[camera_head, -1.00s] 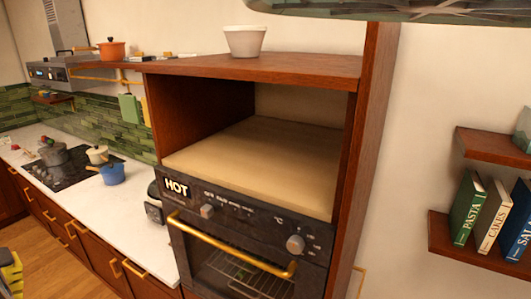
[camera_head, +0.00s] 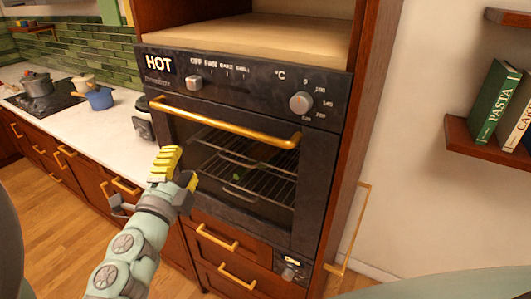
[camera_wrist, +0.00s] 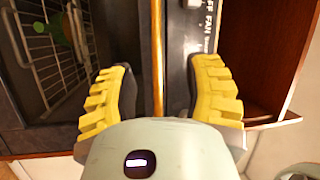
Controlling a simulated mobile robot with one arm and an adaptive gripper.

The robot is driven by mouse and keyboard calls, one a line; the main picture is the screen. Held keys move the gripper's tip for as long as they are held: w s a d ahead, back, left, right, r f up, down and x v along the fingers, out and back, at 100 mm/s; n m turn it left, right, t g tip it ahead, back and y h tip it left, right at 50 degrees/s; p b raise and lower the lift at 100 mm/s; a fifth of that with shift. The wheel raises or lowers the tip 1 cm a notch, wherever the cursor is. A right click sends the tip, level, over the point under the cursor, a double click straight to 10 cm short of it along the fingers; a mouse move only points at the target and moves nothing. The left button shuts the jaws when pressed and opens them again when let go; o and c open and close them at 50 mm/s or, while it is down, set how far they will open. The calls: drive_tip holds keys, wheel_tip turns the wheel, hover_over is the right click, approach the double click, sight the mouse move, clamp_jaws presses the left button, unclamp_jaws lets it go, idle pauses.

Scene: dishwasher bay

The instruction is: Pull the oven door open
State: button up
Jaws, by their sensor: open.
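The oven (camera_head: 325,140) is built into a tall wooden cabinet, and its dark glass door (camera_head: 180,135) is shut. A gold bar handle (camera_head: 225,122) runs across the top of the door. My gripper (camera_head: 166,163) is open and empty in front of the door, below the left part of the handle. In the wrist view the handle (camera_wrist: 158,50) runs upright in the picture, between the lines of my two yellow fingers (camera_wrist: 160,88). The fingers do not touch it, and its depth relative to the fingertips is hard to tell.
Wire racks (camera_head: 245,165) and something green show behind the door glass. Wooden drawers (camera_head: 225,245) with gold handles lie below the oven. A white counter (camera_head: 85,120) with a blue pot (camera_head: 100,98) is at left. Bookshelves (camera_head: 480,145) are at right. Wood floor is open at left.

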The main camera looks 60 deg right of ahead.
sight(205, 123)
drive_tip(key=shift+m+t, duration=0.3)
drive_tip(key=shift+m, duration=0.1)
drive_tip(key=x, duration=1)
drive_tip(key=f+p+x, duration=0.1)
drive_tip(key=x, duration=0.5)
drive_tip(key=shift+s+d, duration=0.1)
drive_tip(key=shift+d, duration=0.1)
drive_tip(key=shift+c, duration=0.3)
clamp_jaws()
